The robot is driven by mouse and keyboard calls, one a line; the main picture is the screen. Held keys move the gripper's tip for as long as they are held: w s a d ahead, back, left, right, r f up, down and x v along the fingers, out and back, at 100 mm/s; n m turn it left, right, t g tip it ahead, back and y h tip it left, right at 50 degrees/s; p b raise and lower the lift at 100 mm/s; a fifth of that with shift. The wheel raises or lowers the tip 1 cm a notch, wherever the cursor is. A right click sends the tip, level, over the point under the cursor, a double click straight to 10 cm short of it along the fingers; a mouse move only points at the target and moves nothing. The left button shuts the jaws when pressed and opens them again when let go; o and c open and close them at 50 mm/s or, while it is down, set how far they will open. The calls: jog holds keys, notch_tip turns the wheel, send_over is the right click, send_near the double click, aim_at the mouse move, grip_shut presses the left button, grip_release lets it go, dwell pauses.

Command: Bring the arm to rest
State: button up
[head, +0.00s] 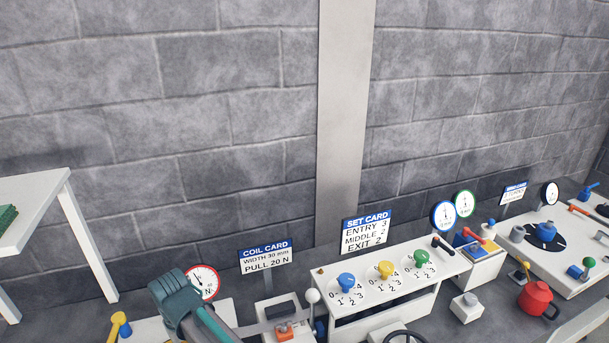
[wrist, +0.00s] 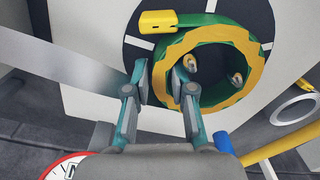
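My gripper (wrist: 160,82) shows in the wrist view with its two grey and teal fingers spread apart. A green and yellow ring (wrist: 252,90) on a white panel with a dark disc is beyond the fingers, to the right. A flat grey strip (wrist: 60,68) comes in from the left and reaches the left finger; I cannot tell whether it touches. In the head view, a grey and teal part of my arm shows low left of centre, in front of a red-rimmed dial (head: 203,280). The fingertips cannot be made out there.
A white bench (head: 385,290) with blue, yellow and green knobs stands right of my arm. A coil card (head: 265,256) and a set card (head: 366,231) stand behind. A white table (head: 45,205) is at the left. A red pot (head: 537,299) is at the right.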

jog(key=shift+f, duration=0.4)
jog(key=shift+r, duration=0.15)
jog(key=shift+r, duration=0.15)
